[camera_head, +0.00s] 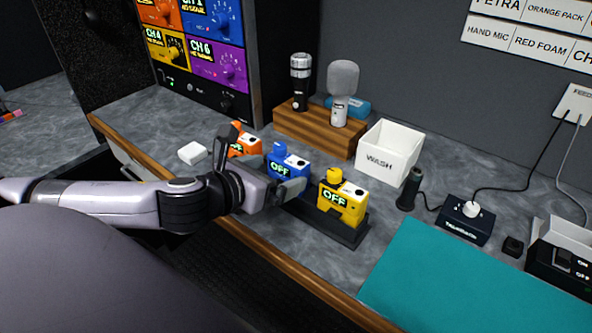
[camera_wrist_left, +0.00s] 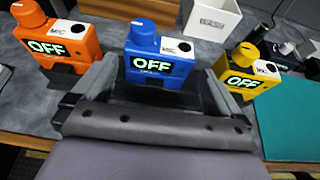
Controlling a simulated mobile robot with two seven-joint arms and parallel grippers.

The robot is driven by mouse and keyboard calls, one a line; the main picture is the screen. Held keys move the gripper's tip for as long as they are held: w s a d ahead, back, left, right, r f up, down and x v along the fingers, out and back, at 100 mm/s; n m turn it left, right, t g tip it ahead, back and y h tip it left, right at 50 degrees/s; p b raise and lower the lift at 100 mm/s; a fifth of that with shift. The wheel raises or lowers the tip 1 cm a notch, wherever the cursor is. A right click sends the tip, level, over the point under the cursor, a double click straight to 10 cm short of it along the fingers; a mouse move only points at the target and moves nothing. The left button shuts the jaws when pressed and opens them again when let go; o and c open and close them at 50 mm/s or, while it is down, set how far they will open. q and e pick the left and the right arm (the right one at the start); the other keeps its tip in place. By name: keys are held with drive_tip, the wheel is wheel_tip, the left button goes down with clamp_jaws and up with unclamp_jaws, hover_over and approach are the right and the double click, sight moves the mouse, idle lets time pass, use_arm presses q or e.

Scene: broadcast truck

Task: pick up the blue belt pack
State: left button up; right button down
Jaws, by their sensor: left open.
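The blue belt pack (camera_head: 288,162) stands upright in a dark rack (camera_head: 352,236) on the counter, between the orange belt pack (camera_head: 245,146) and the yellow belt pack (camera_head: 343,200). Its display reads OFF. My left gripper (camera_head: 290,188) is open, close in front of the blue pack. In the left wrist view, the blue belt pack (camera_wrist_left: 158,62) appears between the two spread fingers of my left gripper (camera_wrist_left: 158,80). I cannot tell how far the fingertips reach along its sides. The yellow pack is close beside the right finger. My right gripper is not in view.
A white WASH bin (camera_head: 390,150) and a wooden block (camera_head: 310,130) with two microphones stand behind the packs. A small white block (camera_head: 193,153) lies at left. A teal mat (camera_head: 470,285) lies at right. The counter's wooden edge (camera_head: 290,272) runs in front.

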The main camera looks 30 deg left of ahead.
sight(283, 169)
use_arm(q)
drive_tip(key=shift+p+x, duration=0.3)
drive_tip(key=shift+x, duration=2.75)
drive_tip(key=shift+r, duration=0.1)
drive_tip(key=c, duration=0.7)
drive_tip(key=shift+c, duration=0.6)
drive_tip(key=shift+r, duration=0.1)
